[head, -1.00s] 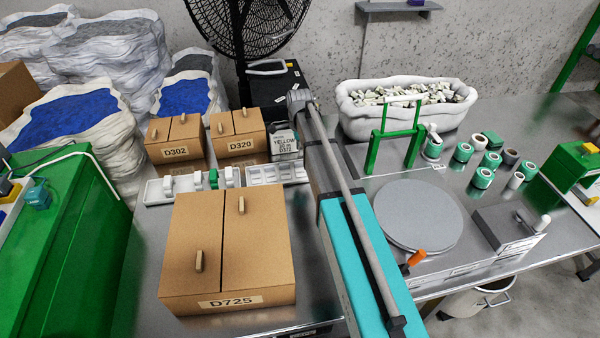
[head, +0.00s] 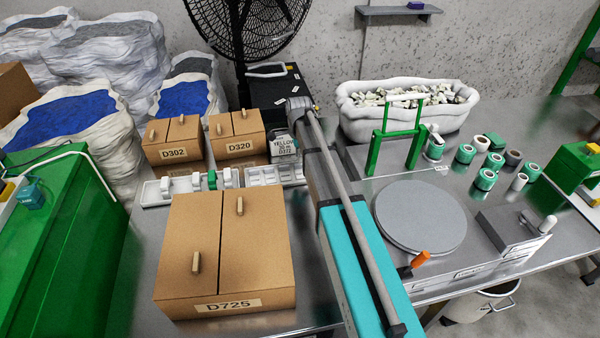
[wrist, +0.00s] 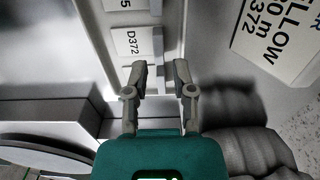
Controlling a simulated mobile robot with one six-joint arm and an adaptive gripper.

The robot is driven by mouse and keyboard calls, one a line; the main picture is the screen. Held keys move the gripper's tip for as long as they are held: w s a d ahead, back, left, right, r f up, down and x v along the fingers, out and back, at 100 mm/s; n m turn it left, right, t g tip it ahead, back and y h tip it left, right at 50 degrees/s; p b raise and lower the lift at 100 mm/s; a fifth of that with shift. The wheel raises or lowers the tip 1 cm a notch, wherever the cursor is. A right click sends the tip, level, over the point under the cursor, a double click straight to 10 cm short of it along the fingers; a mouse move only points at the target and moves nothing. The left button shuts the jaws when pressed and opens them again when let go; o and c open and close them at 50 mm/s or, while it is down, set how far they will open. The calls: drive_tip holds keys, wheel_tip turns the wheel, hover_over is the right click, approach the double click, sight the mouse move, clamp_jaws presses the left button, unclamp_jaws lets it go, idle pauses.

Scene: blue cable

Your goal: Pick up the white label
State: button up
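A white label reading "YELLOW", "20 m" and "D372" shows large at the upper right of the wrist view (wrist: 277,38), cut off by the frame. In the head view the white label (head: 285,148) stands right of the D320 box, beside my arm. A smaller white label reading "D372" (wrist: 131,42) is on a pale surface ahead and left of my gripper in the wrist view. My gripper (wrist: 159,74) is open, with a clear gap between its fingers and nothing in it. It touches neither label. In the head view my arm hides the gripper.
Cardboard boxes D302 (head: 173,152), D320 (head: 238,148) and D725 (head: 222,305) stand left of my arm. White trays (head: 155,193) lie between them. On the right are a green frame (head: 375,150), a round grey plate (head: 420,217) and several green-and-white spools (head: 466,154).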

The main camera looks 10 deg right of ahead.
sight(300, 171)
drive_tip(key=shift+a+f+b, duration=0.1)
drive_tip(key=shift+f+b, duration=1.35)
drive_tip(key=shift+f, duration=0.35)
drive_tip(key=shift+c, duration=0.3)
clamp_jaws()
